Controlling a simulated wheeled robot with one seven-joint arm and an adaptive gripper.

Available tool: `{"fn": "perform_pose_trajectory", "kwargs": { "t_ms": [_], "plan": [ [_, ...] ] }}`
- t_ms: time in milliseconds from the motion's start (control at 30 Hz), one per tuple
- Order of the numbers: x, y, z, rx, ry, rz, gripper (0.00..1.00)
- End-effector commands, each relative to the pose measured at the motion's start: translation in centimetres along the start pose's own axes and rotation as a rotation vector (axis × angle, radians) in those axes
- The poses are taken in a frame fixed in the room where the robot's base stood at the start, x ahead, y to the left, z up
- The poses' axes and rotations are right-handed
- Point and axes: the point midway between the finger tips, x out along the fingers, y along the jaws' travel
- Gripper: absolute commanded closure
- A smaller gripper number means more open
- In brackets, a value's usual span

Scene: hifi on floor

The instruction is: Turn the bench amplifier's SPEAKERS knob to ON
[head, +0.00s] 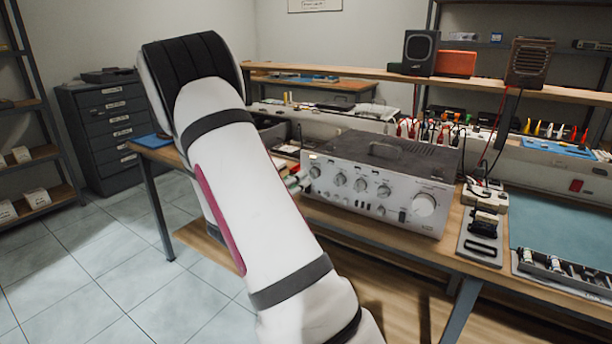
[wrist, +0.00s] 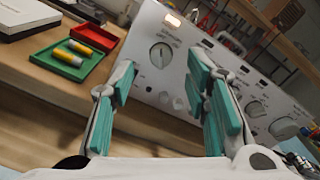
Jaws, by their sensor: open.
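The bench amplifier (head: 385,170) is a silver-faced unit with a dark top, standing on the wooden bench. Its front has a row of knobs and a large knob at the right. The leftmost knob (head: 314,172) also shows in the wrist view (wrist: 160,56), below a lit lamp. The lettering is too small to read, so I cannot confirm that it is SPEAKERS or tell its setting. My gripper (wrist: 161,80) is open, its teal-padded fingers to either side of this knob in the picture, apparently short of it. In the head view my arm hides most of the gripper.
In the wrist view a green tray (wrist: 66,66) with yellow cylinders lies on the bench left of the amplifier, beside a red tray (wrist: 96,36). Small gear (head: 484,225) stands right of the amplifier. Open floor (head: 110,275) lies at the left.

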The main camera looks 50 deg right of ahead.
Motion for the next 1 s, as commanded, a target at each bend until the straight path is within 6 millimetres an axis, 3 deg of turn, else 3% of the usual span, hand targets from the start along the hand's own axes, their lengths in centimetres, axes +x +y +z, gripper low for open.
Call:
{"fn": "perform_pose_trajectory", "kwargs": {
  "t_ms": [100, 333, 533, 800, 1000],
  "plan": [
    [2.5, -0.1, -0.1, 0.002, 0.001, -0.004, 0.57],
    [5.8, 0.0, -0.1, 0.002, 0.001, -0.002, 0.57],
    [7.0, 0.0, 0.0, 0.001, 0.0, -0.001, 0.57],
    [7.1, 0.0, 0.0, 0.001, 0.0, 0.0, 0.57],
    [7.0, 0.0, 0.0, 0.001, 0.001, 0.0, 1.0]
  ]
}}
